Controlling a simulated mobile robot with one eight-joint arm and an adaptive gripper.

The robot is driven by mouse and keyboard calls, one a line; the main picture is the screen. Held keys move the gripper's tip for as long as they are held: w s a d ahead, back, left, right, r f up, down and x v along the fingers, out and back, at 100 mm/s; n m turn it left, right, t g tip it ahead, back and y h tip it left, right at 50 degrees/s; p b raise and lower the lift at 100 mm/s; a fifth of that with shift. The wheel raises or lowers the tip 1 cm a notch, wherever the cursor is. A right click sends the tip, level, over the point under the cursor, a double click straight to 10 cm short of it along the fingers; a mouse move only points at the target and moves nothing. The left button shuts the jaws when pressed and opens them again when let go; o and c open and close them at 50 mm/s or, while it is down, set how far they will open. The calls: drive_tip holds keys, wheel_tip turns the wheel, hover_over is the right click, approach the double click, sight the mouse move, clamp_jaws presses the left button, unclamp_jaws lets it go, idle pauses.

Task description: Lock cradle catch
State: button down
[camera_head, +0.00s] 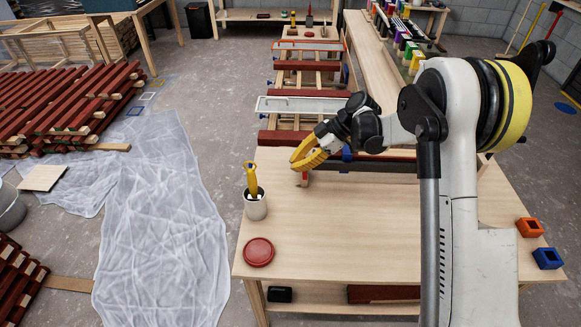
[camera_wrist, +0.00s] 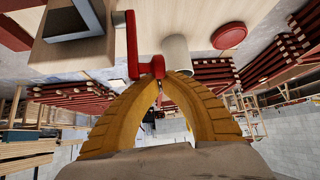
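A red lever (camera_wrist: 132,45), which looks like the catch, stands beside the wooden table top in the wrist view, with a short red foot (camera_wrist: 157,66) at its end. In the head view a small red piece (camera_head: 304,179) shows just below my gripper (camera_head: 300,163). My yellow fingers (camera_wrist: 161,78) come together at their tips, right at the red foot. I cannot tell whether they touch or pinch it. A dark angular bracket (camera_wrist: 75,20), perhaps part of the cradle, lies left of the lever. A dark bar (camera_head: 385,165) runs behind my gripper along the table's far edge.
A white cup (camera_head: 256,208) with a yellow-handled tool stands left of my gripper. A red round lid (camera_head: 259,252) lies nearer. Orange (camera_head: 529,227) and blue (camera_head: 547,258) blocks sit at the right edge. The table's middle front is clear. Red battens (camera_head: 300,138) lie behind.

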drive_tip(key=shift+d+r, duration=0.1)
drive_tip(key=shift+d, duration=0.35)
drive_tip(key=shift+r, duration=0.1)
idle(0.4)
